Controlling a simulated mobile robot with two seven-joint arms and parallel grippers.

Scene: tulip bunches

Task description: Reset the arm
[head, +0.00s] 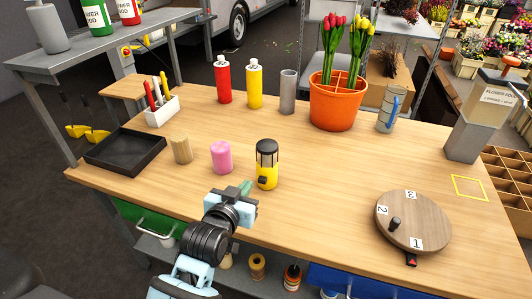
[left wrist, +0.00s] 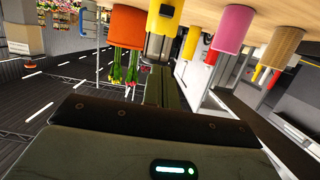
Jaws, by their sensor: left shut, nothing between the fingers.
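My left gripper (head: 238,190) is over the front edge of the wooden table in the head view. It is shut and empty. A yellow and black device (head: 267,168) stands on the table just beyond its fingers, apart from it as far as I can tell. The left wrist view is turned upside down and shows the gripper's dark body (left wrist: 160,125) close up. The orange pot (head: 335,105) holds red and yellow tulips (head: 352,45) in the head view; it also shows in the left wrist view (left wrist: 127,25). My right gripper is in neither view.
A pink roll (head: 221,158) and a tan roll (head: 181,149) stand left of the device, near a black tray (head: 125,152). A round numbered turntable (head: 412,222) is at the right front. The middle of the wooden table (head: 330,165) is clear.

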